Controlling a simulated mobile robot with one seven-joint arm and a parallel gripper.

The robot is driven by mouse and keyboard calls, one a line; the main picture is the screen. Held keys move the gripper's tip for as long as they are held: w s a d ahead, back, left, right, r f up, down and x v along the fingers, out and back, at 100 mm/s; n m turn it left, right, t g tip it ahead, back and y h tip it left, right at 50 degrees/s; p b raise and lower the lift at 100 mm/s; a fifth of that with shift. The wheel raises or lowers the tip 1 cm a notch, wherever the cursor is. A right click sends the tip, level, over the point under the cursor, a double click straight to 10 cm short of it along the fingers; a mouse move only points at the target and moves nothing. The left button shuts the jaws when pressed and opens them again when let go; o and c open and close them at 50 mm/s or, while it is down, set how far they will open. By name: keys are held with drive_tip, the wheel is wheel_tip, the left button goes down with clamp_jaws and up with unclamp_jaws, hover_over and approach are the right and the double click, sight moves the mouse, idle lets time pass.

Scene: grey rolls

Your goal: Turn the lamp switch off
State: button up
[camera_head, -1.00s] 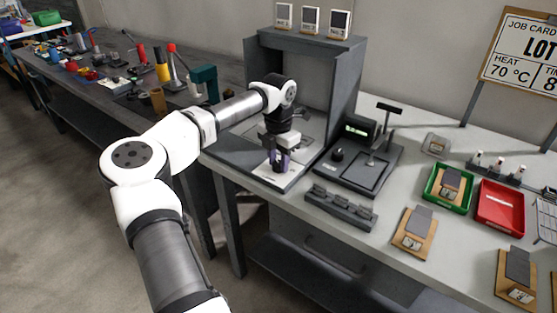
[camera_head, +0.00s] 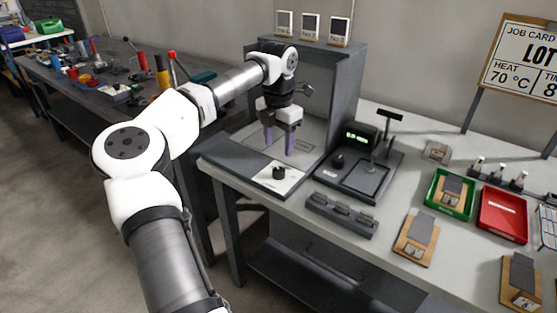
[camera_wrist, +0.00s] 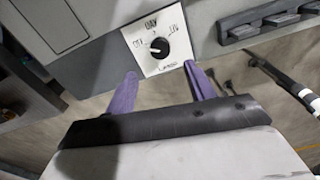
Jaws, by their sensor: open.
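The lamp switch is a black round knob (camera_head: 279,172) on a white plate (camera_head: 265,178) at the front of the booth base. In the wrist view the knob (camera_wrist: 159,47) sits mid-plate, with lettering around it; the left label looks like OFF, the top one like DAY, and LAMP is below. A small pale mark shows on the knob, but which label it points at is hard to tell. My gripper (camera_head: 279,143) is open and empty, above and behind the knob, its purple fingers apart. In the wrist view the fingers (camera_wrist: 160,74) do not touch the knob.
The grey booth (camera_head: 335,95) stands behind, with small framed cards on top. Right of the plate are a scale-like device (camera_head: 360,175), a dark block with several keys (camera_head: 341,215), a green tray (camera_head: 432,203) and a red tray (camera_head: 503,212).

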wheel_tip(320, 180, up, 6)
drive_tip(key=shift+f, duration=0.25)
